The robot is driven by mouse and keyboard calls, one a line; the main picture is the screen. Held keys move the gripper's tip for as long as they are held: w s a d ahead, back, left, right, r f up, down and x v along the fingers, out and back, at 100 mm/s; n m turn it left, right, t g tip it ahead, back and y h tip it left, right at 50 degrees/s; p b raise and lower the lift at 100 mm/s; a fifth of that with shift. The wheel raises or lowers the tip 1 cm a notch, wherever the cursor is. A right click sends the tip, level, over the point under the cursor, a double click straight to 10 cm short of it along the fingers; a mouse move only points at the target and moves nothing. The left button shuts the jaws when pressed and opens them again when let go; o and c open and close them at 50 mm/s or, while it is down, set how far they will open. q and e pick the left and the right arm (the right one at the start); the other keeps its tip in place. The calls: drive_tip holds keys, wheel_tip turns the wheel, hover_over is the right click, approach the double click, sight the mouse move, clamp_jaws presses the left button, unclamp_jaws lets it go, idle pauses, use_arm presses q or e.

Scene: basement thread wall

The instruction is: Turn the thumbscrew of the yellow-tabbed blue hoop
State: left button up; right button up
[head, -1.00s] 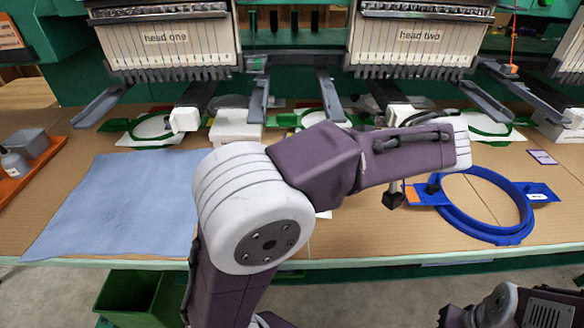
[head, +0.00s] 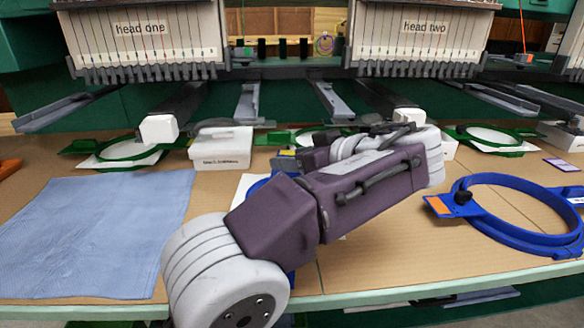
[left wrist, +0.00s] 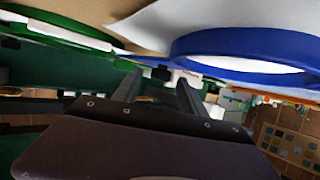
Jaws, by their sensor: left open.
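A blue hoop is mostly hidden behind my left arm in the head view; a piece of its blue rim (head: 257,186) shows left of the arm. A small yellow patch (head: 286,153) shows above the arm, apparently its tab. Its thumbscrew cannot be made out in the head view. In the left wrist view my left gripper (left wrist: 157,84) is open, with its two fingers apart and nothing clearly between them. A blue hoop (left wrist: 240,42) lies at the upper right there. A small dark piece shows just beyond the fingers. My right gripper is out of view.
Another blue hoop (head: 512,238) with an orange tab (head: 438,206) and dark knob (head: 463,196) lies at the right. A blue cloth (head: 95,235) covers the left of the table. Green hoops (head: 125,150) and white boxes (head: 221,148) stand at the back, under the machine heads.

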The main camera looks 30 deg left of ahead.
use_arm(q)
drive_tip(key=shift+w+a+f, duration=0.1)
drive_tip(key=shift+a, duration=0.15)
clamp_jaws()
drive_tip(key=m+t+b, duration=0.1)
drive_tip(key=b, duration=0.1)
drive_tip(key=m+t+h+b, duration=0.1)
drive_tip(key=shift+s+a+f+t+b, duration=0.1)
drive_tip(key=shift+s+f+t+b, duration=0.1)
drive_tip(key=shift+f+t+b, duration=0.15)
drive_tip(key=shift+a+r+m+t+h+b, duration=0.1)
drive_tip(key=shift+r+m+t+h+b, duration=0.05)
drive_tip(key=shift+m+t+h+b, duration=0.9)
drive_tip(key=shift+s+r+m+t+h+b, duration=0.15)
drive_tip(key=shift+m+t+h+b, duration=0.4)
drive_tip(key=shift+m, duration=0.4)
drive_tip(key=shift+h, duration=0.3)
unclamp_jaws()
